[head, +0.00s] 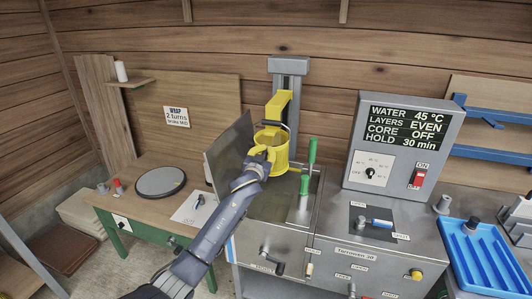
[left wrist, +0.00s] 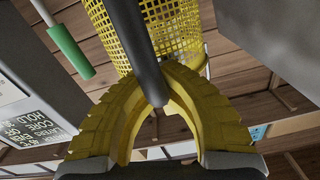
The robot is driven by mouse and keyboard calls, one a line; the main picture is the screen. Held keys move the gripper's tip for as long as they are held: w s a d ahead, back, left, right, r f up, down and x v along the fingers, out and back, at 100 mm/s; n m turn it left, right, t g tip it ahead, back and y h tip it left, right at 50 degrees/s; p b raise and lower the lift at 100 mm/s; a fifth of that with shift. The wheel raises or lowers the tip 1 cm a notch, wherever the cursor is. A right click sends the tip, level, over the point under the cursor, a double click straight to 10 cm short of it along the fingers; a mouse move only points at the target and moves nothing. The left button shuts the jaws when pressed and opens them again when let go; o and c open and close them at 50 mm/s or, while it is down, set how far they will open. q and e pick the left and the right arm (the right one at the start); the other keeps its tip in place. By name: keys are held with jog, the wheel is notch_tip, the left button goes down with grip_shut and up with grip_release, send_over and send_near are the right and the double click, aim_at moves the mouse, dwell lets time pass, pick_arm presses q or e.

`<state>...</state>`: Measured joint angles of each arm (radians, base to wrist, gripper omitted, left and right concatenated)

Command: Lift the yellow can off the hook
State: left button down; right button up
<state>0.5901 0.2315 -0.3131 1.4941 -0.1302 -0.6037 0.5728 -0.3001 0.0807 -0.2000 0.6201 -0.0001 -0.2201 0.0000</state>
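The yellow can (head: 279,150) hangs below the yellow hook arm (head: 279,105) on the grey column, above the steel tank. In the left wrist view the can shows as a yellow mesh basket (left wrist: 182,25) with a dark bar-shaped handle (left wrist: 138,45). My left gripper (head: 262,153) is at the can's near left side. In the wrist view the ribbed yellow fingers of the left gripper (left wrist: 157,78) come together around the handle, whose end sticks out towards the camera. The exact contact behind the bar is hidden. My right gripper is not in view.
An upright steel lid (head: 230,150) stands close left of the can. Green-handled levers (head: 312,150) stand close on the right. A grey control box (head: 402,150) is farther right, with a blue tray (head: 484,262) beyond. A green-legged table (head: 130,205) stands at left.

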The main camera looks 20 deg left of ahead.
pick_arm(q)
jog(key=shift+r, duration=0.2)
jog(key=shift+s+f, duration=0.1)
jog(key=shift+s, duration=1.85)
jog(key=shift+s+f, duration=0.2)
jog(key=shift+s, duration=2.75)
jog(key=shift+s+a+r, duration=0.1)
jog(key=shift+s+r, duration=0.05)
